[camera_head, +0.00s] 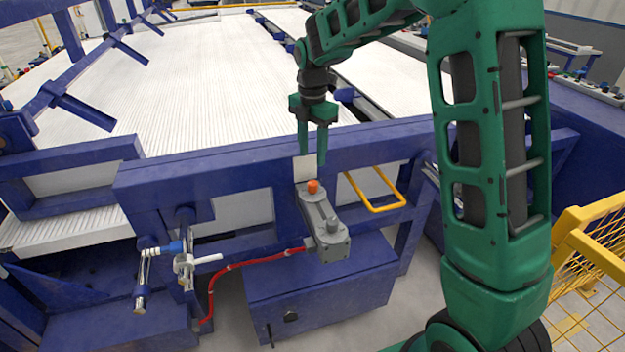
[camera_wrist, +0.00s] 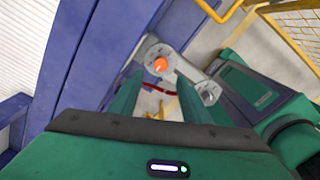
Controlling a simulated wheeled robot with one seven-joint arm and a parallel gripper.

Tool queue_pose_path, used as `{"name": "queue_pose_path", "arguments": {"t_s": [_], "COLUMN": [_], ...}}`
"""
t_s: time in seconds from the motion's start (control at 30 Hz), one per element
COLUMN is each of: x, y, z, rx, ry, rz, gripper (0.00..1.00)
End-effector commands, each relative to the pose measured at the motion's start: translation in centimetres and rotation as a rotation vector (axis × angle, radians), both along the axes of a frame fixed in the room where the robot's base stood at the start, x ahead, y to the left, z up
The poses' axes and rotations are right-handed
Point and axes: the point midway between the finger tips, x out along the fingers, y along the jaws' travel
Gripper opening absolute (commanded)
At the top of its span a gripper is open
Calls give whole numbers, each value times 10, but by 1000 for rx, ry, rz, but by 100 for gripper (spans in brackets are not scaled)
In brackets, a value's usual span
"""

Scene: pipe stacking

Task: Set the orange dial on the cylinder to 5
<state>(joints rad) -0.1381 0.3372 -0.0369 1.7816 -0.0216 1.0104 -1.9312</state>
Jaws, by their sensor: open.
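The orange dial (camera_head: 313,186) sits on top of the grey cylinder (camera_head: 325,222), near its far end, on the blue frame. In the wrist view the orange dial (camera_wrist: 160,64) shows just beyond and between my fingertips, with the grey cylinder (camera_wrist: 192,78) running off to the lower right. My green gripper (camera_head: 312,160) points down above the dial, with its fingers apart and nothing between them. It also shows in the wrist view (camera_wrist: 159,80). A gap seems to remain between the fingertips and the dial. The dial's numbers and setting are too small to read.
A blue beam (camera_head: 230,165) runs behind the cylinder, with a pale plate (camera_head: 304,168) behind the dial. A yellow handle (camera_head: 377,206) stands close on the right. A red hose (camera_head: 240,265) leaves the cylinder to the left, toward a white valve (camera_head: 190,262).

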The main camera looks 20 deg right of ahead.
Motion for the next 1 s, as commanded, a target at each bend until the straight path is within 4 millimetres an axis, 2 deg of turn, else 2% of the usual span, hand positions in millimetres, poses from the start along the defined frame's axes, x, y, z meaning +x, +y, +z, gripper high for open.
{"name": "queue_pose_path", "arguments": {"t_s": [0.3,0.5,0.7,1.0], "x": [-1,-1,-1,-1], "y": [-2,-1,-1,-1], "z": [-54,-83,-96,-98], "rx": [-1,0,0,0], "ry": [4,2,1,0], "rz": [-6,-6,-6,-6], "gripper": [43,43,43,43]}}
